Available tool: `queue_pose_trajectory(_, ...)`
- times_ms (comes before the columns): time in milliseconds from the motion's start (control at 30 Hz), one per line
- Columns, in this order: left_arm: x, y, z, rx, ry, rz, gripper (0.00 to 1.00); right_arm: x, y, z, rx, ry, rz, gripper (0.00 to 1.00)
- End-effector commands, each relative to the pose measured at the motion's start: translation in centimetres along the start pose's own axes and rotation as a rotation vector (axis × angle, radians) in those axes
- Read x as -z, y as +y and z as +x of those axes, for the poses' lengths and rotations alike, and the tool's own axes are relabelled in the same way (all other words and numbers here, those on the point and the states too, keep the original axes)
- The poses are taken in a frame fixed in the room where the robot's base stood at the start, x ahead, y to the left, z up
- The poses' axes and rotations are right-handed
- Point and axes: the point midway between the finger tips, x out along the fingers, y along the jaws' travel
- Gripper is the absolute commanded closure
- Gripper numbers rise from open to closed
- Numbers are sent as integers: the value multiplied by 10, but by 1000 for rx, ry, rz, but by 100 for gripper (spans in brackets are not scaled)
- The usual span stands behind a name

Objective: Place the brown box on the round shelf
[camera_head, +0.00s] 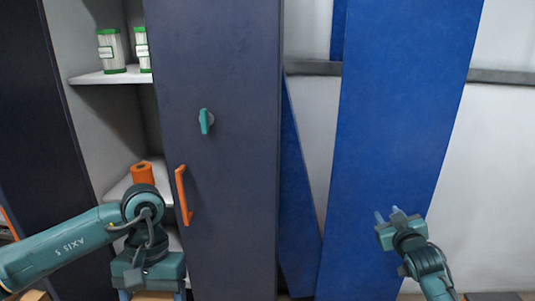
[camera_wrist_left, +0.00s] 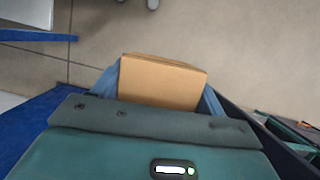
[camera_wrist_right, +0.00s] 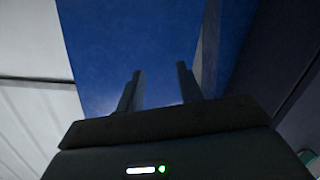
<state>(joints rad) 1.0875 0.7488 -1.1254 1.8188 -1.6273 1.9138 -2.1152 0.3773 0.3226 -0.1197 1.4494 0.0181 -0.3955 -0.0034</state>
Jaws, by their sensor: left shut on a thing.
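The brown box (camera_wrist_left: 165,82) sits between the blue fingers of my left gripper (camera_wrist_left: 160,90), which is shut on it. Beige floor shows beyond the box in the left wrist view. In the head view my left gripper (camera_head: 152,290) points down at the bottom edge, in front of the cabinet, and the box is mostly cut off there. My right gripper (camera_head: 388,214) is raised in front of a blue panel. Its fingers stand apart and empty in the right wrist view (camera_wrist_right: 160,90). I cannot make out a round shelf in any view.
A dark cabinet door (camera_head: 225,120) has an orange handle (camera_head: 183,195) and a teal knob (camera_head: 206,121). Open shelves (camera_head: 100,78) left of it hold green-capped jars (camera_head: 110,51) and an orange roll (camera_head: 142,173). A blue panel (camera_head: 400,100) stands right.

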Motion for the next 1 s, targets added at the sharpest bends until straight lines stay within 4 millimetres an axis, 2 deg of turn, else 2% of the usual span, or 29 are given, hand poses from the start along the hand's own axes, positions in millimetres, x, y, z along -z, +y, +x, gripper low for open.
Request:
queue_pose_trajectory(33, 0, 0, 0, -1, 1, -1, 54, -17, -16, -10, 24, -19, 2, 64)
queue_pose_trajectory(167, 0, 0, 0, -1, 1, -2, 54, -58, -57, -43, 90, -68, 12, 64)
queue_pose_trajectory(267, 0, 0, 0, -2, 1, -2, 54, -90, -92, -78, 147, -113, 28, 64)
queue_pose_trajectory(367, 0, 0, 0, -2, 1, -3, 54, -119, -125, -119, 203, -159, 52, 64)
queue_pose_trajectory(500, 0, 0, 0, -2, 1, -3, 54, -152, -167, -183, 277, -228, 97, 64)
queue_pose_trajectory(700, 0, 0, 0, -2, 1, -3, 54, -176, -208, -270, 355, -320, 171, 64)
queue_pose_trajectory(800, 0, 0, 0, -2, 1, -3, 54, -180, -219, -300, 376, -353, 201, 64)
queue_pose_trajectory(900, 0, 0, 0, -2, 1, -4, 54, -181, -225, -320, 390, -375, 222, 64)
queue_pose_trajectory(1000, 0, 0, -1, -1, 2, -4, 54, -181, -228, -330, 396, -386, 233, 64)
